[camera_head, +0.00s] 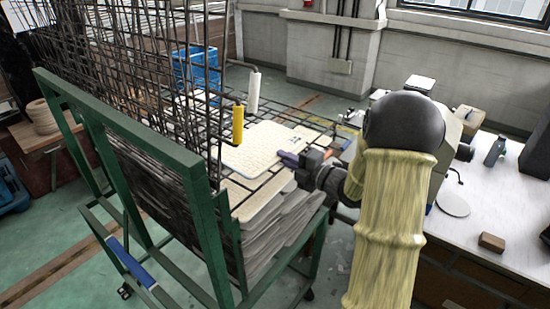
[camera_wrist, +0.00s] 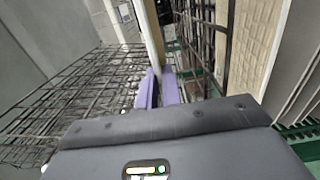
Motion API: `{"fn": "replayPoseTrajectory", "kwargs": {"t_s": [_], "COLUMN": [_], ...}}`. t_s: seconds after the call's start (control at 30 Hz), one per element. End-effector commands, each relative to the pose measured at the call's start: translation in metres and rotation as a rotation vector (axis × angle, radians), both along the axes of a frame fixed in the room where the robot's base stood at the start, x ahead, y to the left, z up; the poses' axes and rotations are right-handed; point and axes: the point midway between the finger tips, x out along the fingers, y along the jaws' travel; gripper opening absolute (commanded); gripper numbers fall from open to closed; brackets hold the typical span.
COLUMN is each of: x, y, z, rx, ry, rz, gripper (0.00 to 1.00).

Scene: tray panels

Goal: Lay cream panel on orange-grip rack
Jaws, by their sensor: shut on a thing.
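The cream panel (camera_head: 260,146) is a flat, textured sheet, lying roughly level over the wire rack on the green cart. In the wrist view the panel (camera_wrist: 151,35) shows edge-on between the fingers. My gripper (camera_head: 290,158) has purple fingers shut on the panel's near right edge; the fingers also show in the wrist view (camera_wrist: 160,88). A rack (camera_head: 270,181) of dark wire lies under the panel. A yellow-orange grip (camera_head: 238,125) stands upright at the panel's left edge. Whether the panel touches the wires I cannot tell.
A white grip (camera_head: 253,91) stands behind the orange one. More pale panels (camera_head: 285,220) are stacked on lower racks. Raised wire racks (camera_head: 150,75) crowd the left side, inside the green cart frame (camera_head: 200,215). A white worktable (camera_head: 490,215) with small items stands right.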

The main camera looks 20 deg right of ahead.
Motion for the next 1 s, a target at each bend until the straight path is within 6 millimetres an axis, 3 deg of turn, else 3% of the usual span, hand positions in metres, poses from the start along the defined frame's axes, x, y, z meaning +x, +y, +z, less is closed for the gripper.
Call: {"fn": "replayPoseTrajectory", "kwargs": {"t_s": [0.17, 0.57, 1.0], "x": [-0.01, -0.01, -0.01], "y": [0.023, 0.022, 0.022], "z": [0.003, 0.0, -0.031], "rx": [0.0, 0.0, 0.001], "ry": [-0.002, -0.001, 0.0], "rz": [0.048, 0.047, 0.046], "gripper": [0.0, 0.0, 0.0]}}
